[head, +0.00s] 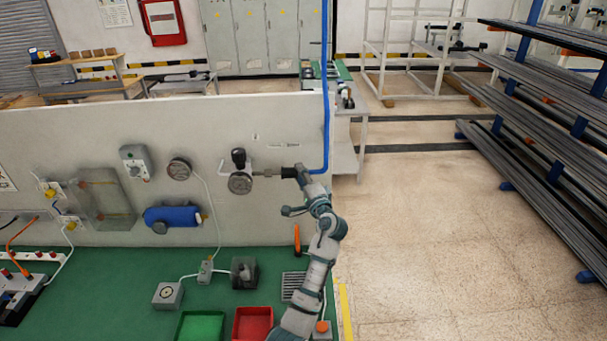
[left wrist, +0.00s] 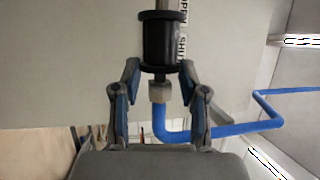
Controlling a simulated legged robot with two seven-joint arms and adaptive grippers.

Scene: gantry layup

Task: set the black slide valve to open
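The black slide valve (head: 288,172) is a dark sleeve with wide rims on a pipe line at the right part of the grey panel. In the left wrist view the sleeve (left wrist: 162,40) is beside a white strip with OPEN and SHUT lettering. It sits mostly alongside the SHUT word. My left gripper (head: 303,175) is at the right end of the valve. Contact is not evident. My right gripper is not in view.
A blue pipe (head: 326,110) bends up just right of the valve. A round gauge (head: 240,183) and a black knob (head: 238,156) are to its left. A green bench top (head: 110,262) with red (head: 253,323) and green (head: 200,326) trays lies below. Open floor is on the right.

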